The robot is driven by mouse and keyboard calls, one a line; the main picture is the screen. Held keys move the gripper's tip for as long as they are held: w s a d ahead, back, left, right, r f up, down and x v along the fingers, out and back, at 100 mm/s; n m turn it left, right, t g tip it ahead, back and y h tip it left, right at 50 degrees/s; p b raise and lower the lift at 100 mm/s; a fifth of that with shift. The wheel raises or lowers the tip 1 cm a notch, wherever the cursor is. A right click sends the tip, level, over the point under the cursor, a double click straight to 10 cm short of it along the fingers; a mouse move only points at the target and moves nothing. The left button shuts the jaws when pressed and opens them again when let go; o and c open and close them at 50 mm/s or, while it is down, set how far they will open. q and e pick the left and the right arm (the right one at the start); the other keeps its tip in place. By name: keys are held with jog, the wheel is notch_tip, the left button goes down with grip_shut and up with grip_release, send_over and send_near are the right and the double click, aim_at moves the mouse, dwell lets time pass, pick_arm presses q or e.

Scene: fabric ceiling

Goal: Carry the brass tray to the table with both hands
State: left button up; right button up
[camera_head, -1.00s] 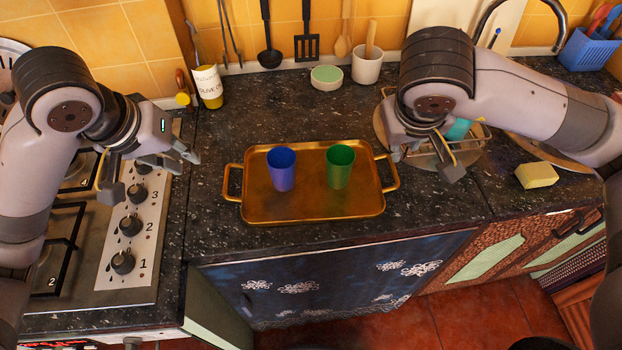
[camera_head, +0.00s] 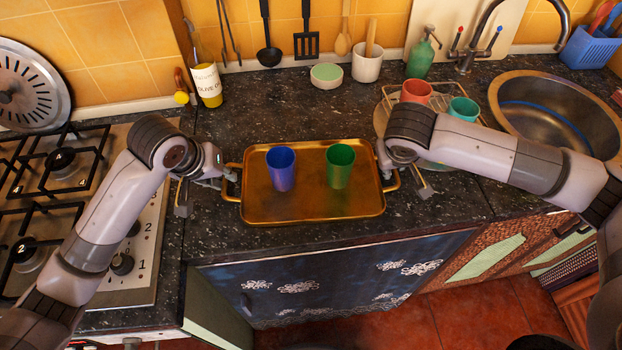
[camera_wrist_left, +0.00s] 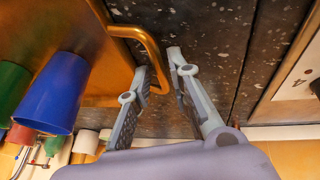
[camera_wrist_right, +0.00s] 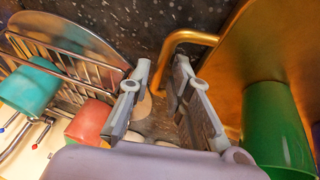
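The brass tray (camera_head: 312,209) lies flat on the dark counter. A blue cup (camera_head: 281,172) and a green cup (camera_head: 340,168) stand upright on it. My left gripper (camera_head: 231,181) is at the tray's left handle. In the left wrist view the open fingers (camera_wrist_left: 159,64) have the handle bar (camera_wrist_left: 150,52) between them, with a gap. My right gripper (camera_head: 388,178) is at the right handle, partly hidden by its wrist. In the right wrist view its open fingers (camera_wrist_right: 162,64) have that handle (camera_wrist_right: 168,50) between them, apparently unclamped.
The stove (camera_head: 120,225) is at left. A wire rack with a red cup (camera_head: 415,91) and a teal cup (camera_head: 463,109) stands close behind my right arm, beside the sink (camera_head: 550,110).

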pick_arm(q)
jog(key=shift+w+f, duration=0.15)
jog(key=shift+f, duration=0.2)
pick_arm(e)
jog(key=shift+w+f, duration=0.2)
jog(key=shift+f, duration=0.15)
pick_arm(q)
grip_shut()
pick_arm(e)
grip_shut()
pick_arm(q)
jog(key=shift+d+r, duration=0.1)
pick_arm(e)
jog(key=shift+r, duration=0.1)
